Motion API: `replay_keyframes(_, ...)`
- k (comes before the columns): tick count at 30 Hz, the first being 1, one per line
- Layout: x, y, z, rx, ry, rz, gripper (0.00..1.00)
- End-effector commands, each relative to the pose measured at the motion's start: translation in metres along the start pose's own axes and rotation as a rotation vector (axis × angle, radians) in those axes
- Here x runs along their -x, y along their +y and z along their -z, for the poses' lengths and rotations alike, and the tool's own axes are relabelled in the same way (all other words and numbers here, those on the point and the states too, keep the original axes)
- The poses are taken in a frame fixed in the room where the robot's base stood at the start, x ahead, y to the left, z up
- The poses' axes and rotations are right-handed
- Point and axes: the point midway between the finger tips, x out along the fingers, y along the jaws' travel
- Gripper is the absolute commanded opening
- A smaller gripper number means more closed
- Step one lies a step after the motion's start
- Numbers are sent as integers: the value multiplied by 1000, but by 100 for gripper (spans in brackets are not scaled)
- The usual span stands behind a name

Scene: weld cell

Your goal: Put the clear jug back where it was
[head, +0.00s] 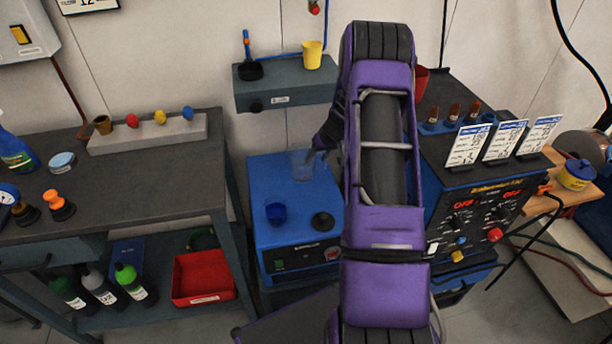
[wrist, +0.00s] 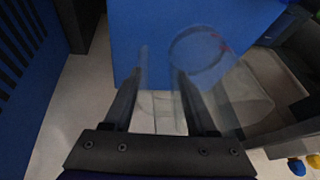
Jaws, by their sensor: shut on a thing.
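The clear jug (head: 302,165) is see-through and faint, over the back part of the blue unit's top (head: 262,180) in the head view. My gripper (head: 322,153) reaches it from the right and is partly hidden behind my purple arm. In the wrist view my gripper (wrist: 160,78) is shut on the jug, and the jug's round body (wrist: 245,95) shows beside and behind the right finger. A blue surface and pale floor show through and around it. I cannot tell whether the jug's base touches the unit.
A blue cup (head: 276,213) and a black round cap (head: 322,221) are on the blue unit's front top. A grey wall shelf (head: 270,97) behind holds a yellow cup (head: 312,55) and a black dustpan-like item. A dark workbench (head: 150,185) stands left; a welding machine (head: 475,210) stands right.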

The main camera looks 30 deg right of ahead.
Motion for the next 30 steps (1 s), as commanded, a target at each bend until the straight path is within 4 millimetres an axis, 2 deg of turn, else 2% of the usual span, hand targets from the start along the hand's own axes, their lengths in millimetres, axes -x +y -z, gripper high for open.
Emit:
replay_keyframes(1,16,1,8,-53,6,-31,0)
replay_keyframes(3,24,6,13,-130,16,-68,0)
replay_keyframes(9,33,17,18,-248,29,-123,0)
replay_keyframes(11,28,19,15,-262,30,-127,0)
replay_keyframes(18,-10,26,-2,-268,30,-129,0)
replay_keyframes(26,-29,29,-9,-263,31,-128,0)
replay_keyframes(30,-47,32,-18,-265,29,-128,0)
